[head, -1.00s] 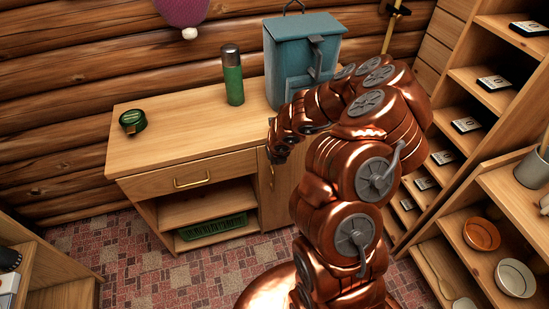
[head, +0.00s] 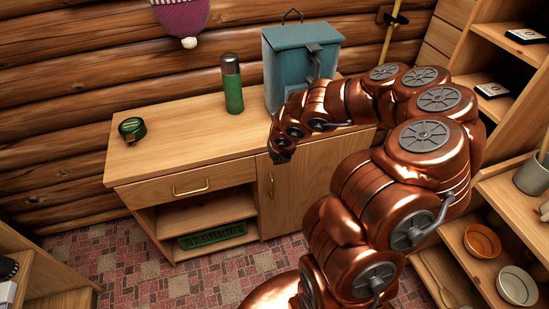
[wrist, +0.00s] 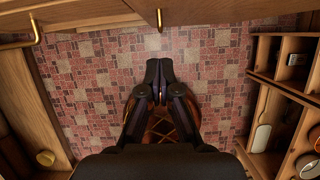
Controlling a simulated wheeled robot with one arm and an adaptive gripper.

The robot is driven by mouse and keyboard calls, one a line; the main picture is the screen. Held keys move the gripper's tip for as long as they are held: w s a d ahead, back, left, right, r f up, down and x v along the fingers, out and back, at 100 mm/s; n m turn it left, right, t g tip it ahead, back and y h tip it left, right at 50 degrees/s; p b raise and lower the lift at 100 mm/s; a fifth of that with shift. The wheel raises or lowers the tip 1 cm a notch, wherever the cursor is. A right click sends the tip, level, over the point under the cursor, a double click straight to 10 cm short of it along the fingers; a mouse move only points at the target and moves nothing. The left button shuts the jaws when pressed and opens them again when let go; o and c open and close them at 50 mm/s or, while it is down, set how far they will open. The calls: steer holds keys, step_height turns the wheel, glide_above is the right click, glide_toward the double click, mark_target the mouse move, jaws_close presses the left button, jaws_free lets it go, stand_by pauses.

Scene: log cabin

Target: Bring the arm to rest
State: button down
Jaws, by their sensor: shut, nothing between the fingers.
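My copper arm reaches up from the bottom of the head view, bends at the right and points left across the front of the wooden cabinet. My gripper (head: 281,155) is at its end, in front of the cabinet's (head: 160,155) front edge. In the wrist view my gripper (wrist: 158,78) points down over the red patterned floor (wrist: 110,85). Its two dark fingers are together with nothing between them.
On the cabinet top stand a green flask (head: 232,85), a teal box with a handle (head: 290,75) and a dark green round item (head: 131,129). A green crate (head: 212,235) sits on the lower shelf. Shelves with bowls (head: 516,285) stand close on the right. Floor below the gripper is clear.

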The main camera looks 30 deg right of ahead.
steer(key=w+a+r+n+t+y, duration=0.1)
steer(key=w+a+r+n+t, duration=0.25)
steer(key=r, duration=0.35)
steer(key=w+a+r+n+t+y, duration=0.1)
steer(key=w+a+r+n+t, duration=0.1)
steer(key=w+a+r+n, duration=0.45)
steer(key=s+a+r+n+y, duration=0.3)
steer(key=s+a+r+n, duration=0.15)
steer(key=a+n, duration=0.2)
steer(key=s+a+r+n+y, duration=0.2)
steer(key=s+a+r+n, duration=0.1)
steer(key=a+r+n, duration=0.3)
steer(key=s+a+f+n+g, duration=0.2)
steer(key=s+a+n+g, duration=0.1)
steer(key=s+n, duration=0.3)
steer(key=s+a+f+n+g, duration=0.1)
steer(key=s+a+n+g, duration=0.2)
steer(key=s, duration=0.6)
steer(key=s+d+f+n+g+h, duration=0.1)
steer(key=s+d+n+g+h, duration=0.1)
steer(key=s+d, duration=0.4)
steer(key=s+d+f+n+g+h, duration=0.2)
steer(key=s+d, duration=0.5)
steer(key=s, duration=0.5)
steer(key=n+g+h, duration=0.1)
steer(key=n+h, duration=0.1)
steer(key=n, duration=0.1)
steer(key=shift+s+d, duration=0.15)
steer(key=shift+d, duration=0.1)
